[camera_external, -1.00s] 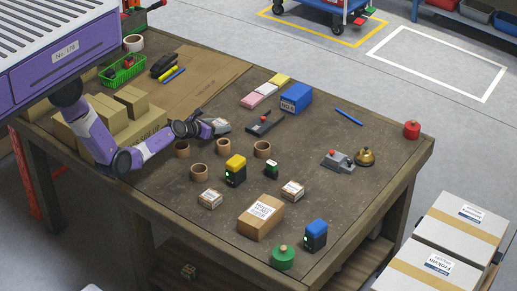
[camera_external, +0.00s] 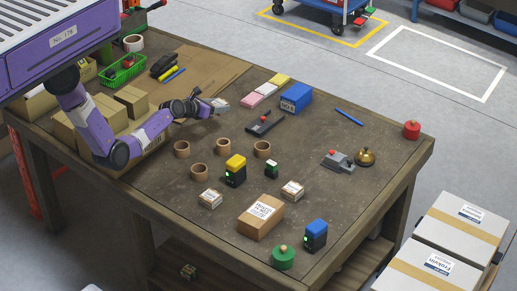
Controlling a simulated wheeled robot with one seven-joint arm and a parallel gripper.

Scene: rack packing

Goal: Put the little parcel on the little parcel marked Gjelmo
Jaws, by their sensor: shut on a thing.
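My gripper (camera_external: 210,106) is shut on a little parcel (camera_external: 222,103) with a pale label on top. It holds the parcel above the table, left of the middle, and the jaws partly hide it. Two other little parcels with white labels lie on the table: one at the front left (camera_external: 210,198) and one further right (camera_external: 293,190). Their print is too small to read, so I cannot tell which is marked Gjelmo. Nothing is on top of either one.
A larger box (camera_external: 260,217) stands between and in front of the two parcels. A blue box (camera_external: 296,98) lies behind.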

